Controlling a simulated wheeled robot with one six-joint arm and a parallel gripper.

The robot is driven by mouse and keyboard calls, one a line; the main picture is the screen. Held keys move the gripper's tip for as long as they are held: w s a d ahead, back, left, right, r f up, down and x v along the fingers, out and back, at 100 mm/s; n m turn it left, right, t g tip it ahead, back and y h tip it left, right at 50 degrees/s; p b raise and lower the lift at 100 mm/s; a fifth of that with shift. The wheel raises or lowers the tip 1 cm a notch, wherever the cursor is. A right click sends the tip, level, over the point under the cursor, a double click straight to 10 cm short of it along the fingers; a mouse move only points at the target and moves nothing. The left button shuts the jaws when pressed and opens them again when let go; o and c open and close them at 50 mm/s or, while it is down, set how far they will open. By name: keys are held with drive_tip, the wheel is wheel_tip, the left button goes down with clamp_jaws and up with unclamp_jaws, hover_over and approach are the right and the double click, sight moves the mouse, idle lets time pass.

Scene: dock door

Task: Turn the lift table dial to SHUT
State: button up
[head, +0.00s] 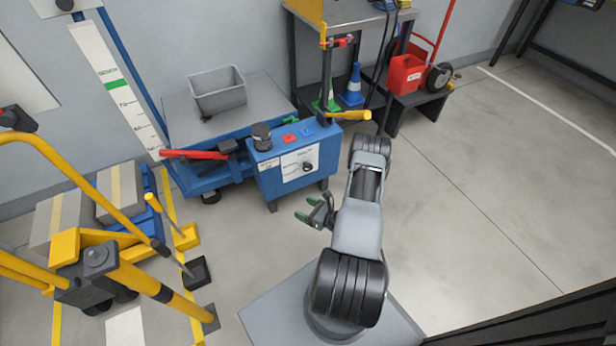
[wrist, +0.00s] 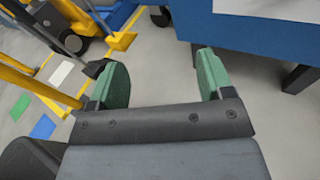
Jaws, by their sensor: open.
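The lift table dial (head: 307,167) is a small round black knob on the white front panel of a blue control box (head: 270,182). The dial's setting is too small to read. The blue lift table (head: 215,110) stands behind and left of the box, with a grey bin on its top. My gripper (head: 311,216) has green fingertips and is below the box's front, apart from it, pointing left. In the wrist view my gripper (wrist: 163,80) is open with nothing between its fingers. The lower edge of the blue box (wrist: 250,40) shows there, but the dial does not.
A large black knob (head: 261,132), red and blue buttons and a yellow lever (head: 348,115) are on or by the box top. A red handle (head: 195,154) sticks out left. Yellow rails (head: 130,275) stand at left. The floor at right is clear.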

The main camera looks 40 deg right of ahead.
drive_tip(key=d+f+m+t+h, duration=0.1)
drive_tip(key=d+f+m+h, duration=0.1)
drive_tip(key=d+h, duration=0.1)
drive_tip(key=m+t+h, duration=0.2)
drive_tip(key=m+h, duration=0.1)
drive_tip(key=h, duration=0.3)
approach(309, 170)
drive_tip(key=w+b, duration=0.1)
drive_tip(key=w, duration=0.2)
drive_tip(key=w+d+b, duration=0.1)
drive_tip(key=w, duration=0.3)
drive_tip(key=w+b, duration=0.1)
drive_tip(key=w, duration=0.2)
drive_tip(key=shift+w+d+r, duration=0.15)
drive_tip(key=shift+w+r, duration=0.15)
drive_tip(key=shift+r, duration=0.05)
drive_tip(key=c, duration=0.9)
